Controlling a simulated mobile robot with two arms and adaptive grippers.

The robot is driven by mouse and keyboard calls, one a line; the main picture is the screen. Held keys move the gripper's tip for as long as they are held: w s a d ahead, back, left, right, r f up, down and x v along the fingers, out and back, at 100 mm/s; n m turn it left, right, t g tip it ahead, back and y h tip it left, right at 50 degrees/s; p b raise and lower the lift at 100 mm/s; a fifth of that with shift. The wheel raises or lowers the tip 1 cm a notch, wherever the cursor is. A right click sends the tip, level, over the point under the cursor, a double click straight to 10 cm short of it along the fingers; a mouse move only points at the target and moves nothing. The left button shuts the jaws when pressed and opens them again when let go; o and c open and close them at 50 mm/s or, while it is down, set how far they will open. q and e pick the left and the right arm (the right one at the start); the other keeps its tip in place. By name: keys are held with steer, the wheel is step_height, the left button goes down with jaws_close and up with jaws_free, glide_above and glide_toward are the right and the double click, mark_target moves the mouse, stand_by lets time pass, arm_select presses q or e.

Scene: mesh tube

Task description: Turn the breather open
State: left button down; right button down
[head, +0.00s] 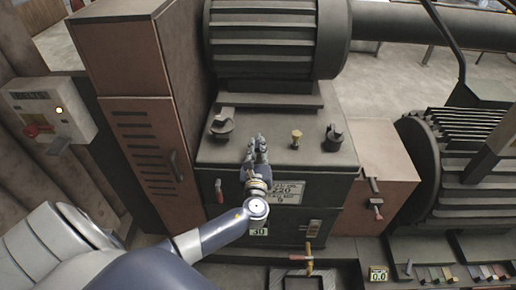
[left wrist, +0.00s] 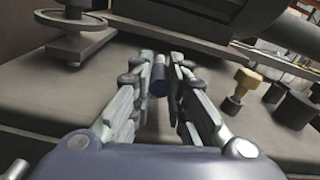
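My left gripper (head: 257,146) reaches over the top of the dark machine box. In the left wrist view its fingers (left wrist: 159,75) stand apart, with a small dark cylinder (left wrist: 158,80) between the fingertips. I see a narrow gap on each side of that cylinder. In the head view the gripper hides it. I cannot tell for sure which fitting is the breather. A brass-topped fitting (head: 297,138) stands right of the gripper, and also shows in the left wrist view (left wrist: 245,84). My right gripper is not in view.
A dark capped fitting (head: 334,137) stands at the right of the box top, and a round-based fitting (head: 222,125) at the left. A large ribbed motor (head: 275,40) overhangs the back. A brown cabinet (head: 145,130) stands close on the left.

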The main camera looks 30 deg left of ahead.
arm_select(q)
steer(key=shift+d+y, duration=0.1)
steer(key=shift+y, duration=0.3)
steer(key=shift+w+d+f+n+g+y+b, duration=0.1)
steer(key=shift+w+d+n+g+y+b, duration=0.15)
steer(key=shift+n+g+y, duration=0.25)
steer(key=shift+w+d+n+g+y+b, duration=0.1)
steer(key=shift+d+n+g+y+b, duration=0.1)
steer(key=shift+n+g+y, duration=0.3)
steer(key=shift+w+d+f+n+g+y+b, duration=0.1)
steer(key=shift+w+d+n+g+y+b, duration=0.1)
steer(key=shift+n+g+y+b, duration=0.2)
steer(key=shift+w+d+n+g+y+b, duration=0.15)
steer(key=shift+n+g+y+b, duration=0.1)
steer(key=shift+n+g+y, duration=0.2)
steer(key=n+g+y+b, duration=0.1)
steer(key=w+n+g+y+b, duration=0.1)
steer(key=g+b, duration=0.1)
steer(key=n+g+y+b, duration=0.1)
steer(key=g, duration=0.1)
steer(key=shift+w+d+n, duration=0.2)
steer(key=shift+d+n, duration=0.05)
steer(key=shift+d, duration=0.1)
steer(key=shift+w+n+g+y+b, duration=0.2)
steer(key=shift+n+g+b, duration=0.2)
steer(key=shift+g+b, duration=0.25)
steer(key=shift+w+n+g+y+b, duration=0.1)
steer(key=shift+n+g+y+b, duration=0.05)
steer(key=shift+n+g+b, duration=0.4)
